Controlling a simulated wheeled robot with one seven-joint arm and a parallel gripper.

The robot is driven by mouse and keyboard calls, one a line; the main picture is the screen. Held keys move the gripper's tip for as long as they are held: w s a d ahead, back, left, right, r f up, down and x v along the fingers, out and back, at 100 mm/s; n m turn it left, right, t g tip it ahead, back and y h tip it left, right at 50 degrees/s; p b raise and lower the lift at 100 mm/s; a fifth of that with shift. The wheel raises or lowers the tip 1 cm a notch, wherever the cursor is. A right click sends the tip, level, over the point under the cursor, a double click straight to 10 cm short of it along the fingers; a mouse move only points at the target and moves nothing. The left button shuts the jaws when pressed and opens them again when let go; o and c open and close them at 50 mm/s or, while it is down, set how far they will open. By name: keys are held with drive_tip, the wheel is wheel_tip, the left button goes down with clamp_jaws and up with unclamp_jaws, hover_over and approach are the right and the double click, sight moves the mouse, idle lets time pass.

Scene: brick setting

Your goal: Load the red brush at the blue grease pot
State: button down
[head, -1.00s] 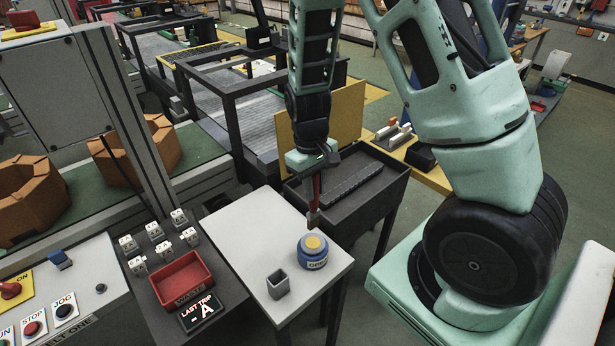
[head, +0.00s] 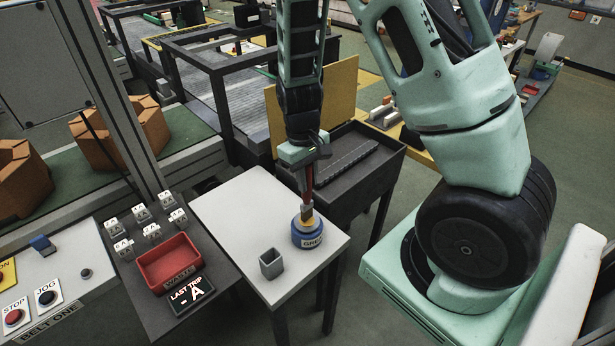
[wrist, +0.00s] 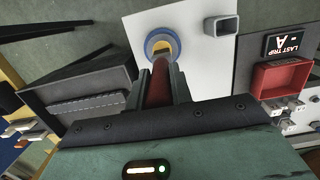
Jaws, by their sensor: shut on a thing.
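The blue grease pot (head: 308,237) stands upright on the white table, with yellow grease showing at its open top. My gripper (head: 309,165) is above it, shut on the red brush (head: 307,190), which points down. The brush's lower end is at the pot's mouth; I cannot tell how deep it reaches. In the wrist view the red brush (wrist: 158,88) lies between the two fingers of my gripper (wrist: 158,80). Its far end overlaps the yellow inside of the blue pot (wrist: 149,45).
A small grey square cup (head: 271,263) stands left of the pot on the white table (head: 235,215). A red waste bin (head: 168,264) and a "LAST TRIP A" sign (head: 190,294) are farther left. A dark tray stand (head: 345,170) is behind the pot.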

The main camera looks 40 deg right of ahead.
drive_tip(key=shift+f+b, duration=0.65)
drive_tip(key=shift+f, duration=0.25)
idle(1.9)
wheel_tip(320, 180, up, 7)
drive_tip(key=p, duration=0.6)
drive_tip(key=shift+r, duration=0.1)
drive_tip(key=shift+s, duration=0.1)
idle(0.7)
